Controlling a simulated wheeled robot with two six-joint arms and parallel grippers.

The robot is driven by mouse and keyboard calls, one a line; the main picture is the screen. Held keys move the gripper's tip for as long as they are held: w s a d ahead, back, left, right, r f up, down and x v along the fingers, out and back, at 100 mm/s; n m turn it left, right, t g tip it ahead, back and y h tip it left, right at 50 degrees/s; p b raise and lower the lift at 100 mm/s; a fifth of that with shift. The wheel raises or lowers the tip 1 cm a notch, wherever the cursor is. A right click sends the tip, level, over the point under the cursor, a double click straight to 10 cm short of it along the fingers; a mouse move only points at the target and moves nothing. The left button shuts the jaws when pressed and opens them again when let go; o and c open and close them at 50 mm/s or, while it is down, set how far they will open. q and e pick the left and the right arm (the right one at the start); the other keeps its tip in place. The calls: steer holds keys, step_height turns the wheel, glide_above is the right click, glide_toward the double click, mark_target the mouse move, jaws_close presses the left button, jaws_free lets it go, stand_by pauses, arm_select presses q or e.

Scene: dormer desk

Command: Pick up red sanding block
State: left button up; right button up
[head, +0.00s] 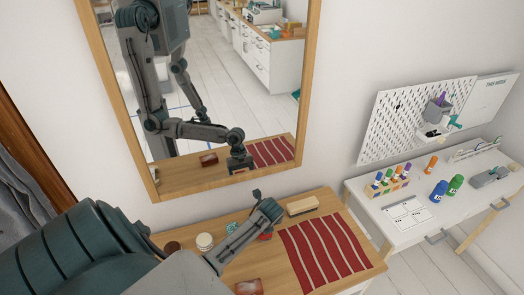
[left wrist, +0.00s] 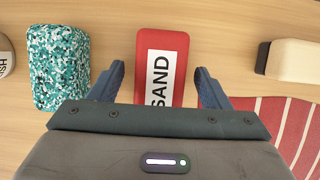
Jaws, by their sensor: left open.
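The red sanding block (left wrist: 145,66), with a white label reading "SAND", lies on the wooden desk in the left wrist view. My left gripper (left wrist: 160,84) is open, with one blue finger on each side of the block and a gap at both sides. The block's near end is hidden by the gripper body. In the head view only a bit of red (head: 266,237) shows under my left wrist, and the fingertips are hidden there. My right gripper is not directly in view.
A turquoise speckled block (left wrist: 60,67) lies left of the sanding block. A wood-and-cream brush (left wrist: 292,60) and a red striped cloth (left wrist: 288,118) lie to the right. A white-lidded jar (head: 205,241) stands farther left. A framed mirror (head: 110,75) rises behind the desk.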

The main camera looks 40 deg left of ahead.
arm_select(q)
steer(key=shift+f, duration=0.25)
arm_select(e)
steer(key=shift+a, duration=0.25)
arm_select(q)
steer(key=c, duration=1.1)
steer(key=shift+r, duration=0.1)
